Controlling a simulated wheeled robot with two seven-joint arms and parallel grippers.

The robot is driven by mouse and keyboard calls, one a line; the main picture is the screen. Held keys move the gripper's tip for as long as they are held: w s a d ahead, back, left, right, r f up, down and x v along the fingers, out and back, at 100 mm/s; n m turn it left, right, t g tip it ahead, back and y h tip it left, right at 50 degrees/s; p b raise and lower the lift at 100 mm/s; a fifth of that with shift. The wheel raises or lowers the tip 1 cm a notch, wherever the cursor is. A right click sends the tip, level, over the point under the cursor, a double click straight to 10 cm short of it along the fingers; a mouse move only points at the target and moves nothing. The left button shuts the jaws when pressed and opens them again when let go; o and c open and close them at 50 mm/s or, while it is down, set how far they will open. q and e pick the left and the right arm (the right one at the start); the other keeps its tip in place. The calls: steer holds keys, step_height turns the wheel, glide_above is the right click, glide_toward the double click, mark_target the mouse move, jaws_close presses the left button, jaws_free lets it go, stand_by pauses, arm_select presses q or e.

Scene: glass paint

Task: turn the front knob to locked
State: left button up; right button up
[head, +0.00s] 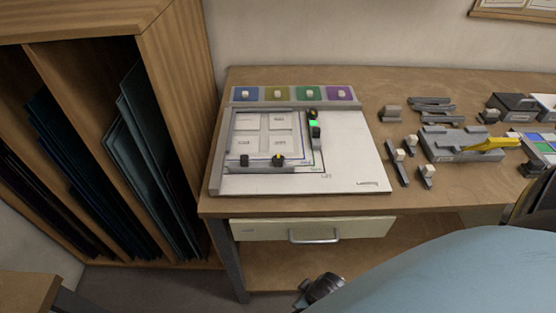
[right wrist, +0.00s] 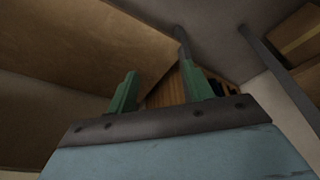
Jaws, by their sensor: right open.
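The glass frame jig is a pale board (head: 350,150) with grey rails on the workbench. On its front rail is a dark front knob (head: 278,160) with a yellow mark; a plain dark block (head: 244,161) sits left of it. A similar dark knob (head: 312,113) with yellow is at the back right, beside a bright green patch (head: 313,124). The front knob's setting is too small to read. My right gripper (right wrist: 159,68) shows two green fingers spread apart, empty, in the right wrist view, away from the knob. My left gripper is not in view.
Colored pads with pale knobs (head: 279,93) line the board's back edge. Grey fixtures and small blocks (head: 455,144), with a yellow tool (head: 490,144), stand to the right. A drawer (head: 340,230) is under the bench (head: 290,75); a wooden rack (head: 180,70) stands left.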

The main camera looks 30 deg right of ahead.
steer(key=w+r+t+p, duration=0.15)
steer(key=w+r, duration=0.25)
steer(key=r, duration=0.8)
steer(key=w+r+t+p, duration=0.1)
steer(key=w+r+t, duration=0.15)
steer(key=r, duration=0.95)
steer(key=w+a+r+n+t+y, duration=0.1)
steer(key=w+a+r+n+t, duration=0.1)
steer(key=w+r+t, duration=0.6)
steer(key=w+a+r+n+t+y, duration=0.1)
steer(key=w+a+r+n+t, duration=0.15)
steer(key=w+r, duration=0.95)
steer(key=s+a+r+n+y, duration=0.2)
steer(key=a+r+n+y, duration=0.7)
steer(key=r+n+y, duration=0.25)
steer(key=n+g+h, duration=1.2)
steer(key=g+h, duration=0.2)
steer(key=g, duration=0.4)
glide_above(279, 157)
step_height(279, 157, down, 13)
steer(key=shift+t+y, duration=0.25)
step_height(279, 157, down, 13)
steer(key=shift+r+p, duration=0.15)
steer(key=shift+p, duration=0.3)
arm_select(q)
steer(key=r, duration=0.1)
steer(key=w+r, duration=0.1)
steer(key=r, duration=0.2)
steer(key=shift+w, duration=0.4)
